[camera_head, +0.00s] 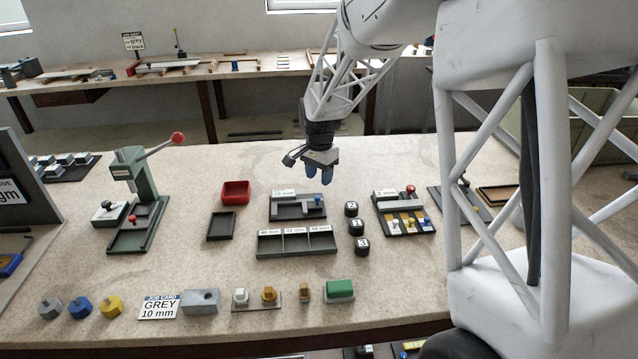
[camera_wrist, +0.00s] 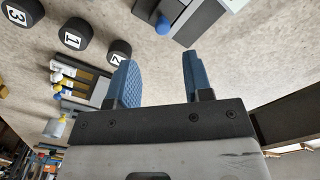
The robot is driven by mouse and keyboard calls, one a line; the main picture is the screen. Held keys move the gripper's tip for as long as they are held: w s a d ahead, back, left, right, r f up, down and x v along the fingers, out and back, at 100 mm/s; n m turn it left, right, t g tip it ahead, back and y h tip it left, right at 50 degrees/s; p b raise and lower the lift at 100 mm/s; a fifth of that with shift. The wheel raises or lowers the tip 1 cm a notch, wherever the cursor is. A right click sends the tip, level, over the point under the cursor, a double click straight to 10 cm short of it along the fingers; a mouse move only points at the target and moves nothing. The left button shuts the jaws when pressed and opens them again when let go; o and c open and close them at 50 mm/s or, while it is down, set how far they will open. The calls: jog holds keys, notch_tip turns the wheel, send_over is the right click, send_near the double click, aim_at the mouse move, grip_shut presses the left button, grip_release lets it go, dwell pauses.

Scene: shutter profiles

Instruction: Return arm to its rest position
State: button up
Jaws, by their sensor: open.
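My gripper (camera_head: 319,176) hangs above the far middle of the table in the head view, with its blue fingers pointing down. In the wrist view its two blue fingertips (camera_wrist: 158,72) stand apart with nothing between them. It is clear of the table and touches nothing. Below and slightly left of it in the head view is a dark fixture (camera_head: 298,207) with a blue knob; part of it shows at the top of the wrist view (camera_wrist: 192,18).
Black numbered knobs (camera_head: 356,227) stand right of the fixture. A three-slot tray (camera_head: 297,244) lies in front, a red bin (camera_head: 235,192) to the left. A green lever press (camera_head: 141,200) stands at left. A job card (camera_head: 159,308) reads "GREY 10 mm".

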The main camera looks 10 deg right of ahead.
jog(key=shift+r, duration=0.3)
jog(key=s+d+r+n+t, duration=0.1)
jog(key=s+d+r+n, duration=0.15)
jog(key=s+r, duration=0.55)
jog(key=s+d+r+n, duration=0.2)
jog(key=s+d+r, duration=0.2)
jog(key=s, duration=0.8)
jog(key=s+d+n, duration=0.1)
jog(key=s+n, duration=0.1)
jog(key=s, duration=0.9)
jog(key=s+d+n+t, duration=0.1)
jog(key=s+d+n, duration=0.1)
jog(key=s, duration=1)
jog(key=shift+d+r+t, duration=0.15)
jog(key=shift+r+t, duration=0.15)
jog(key=shift+r, duration=0.15)
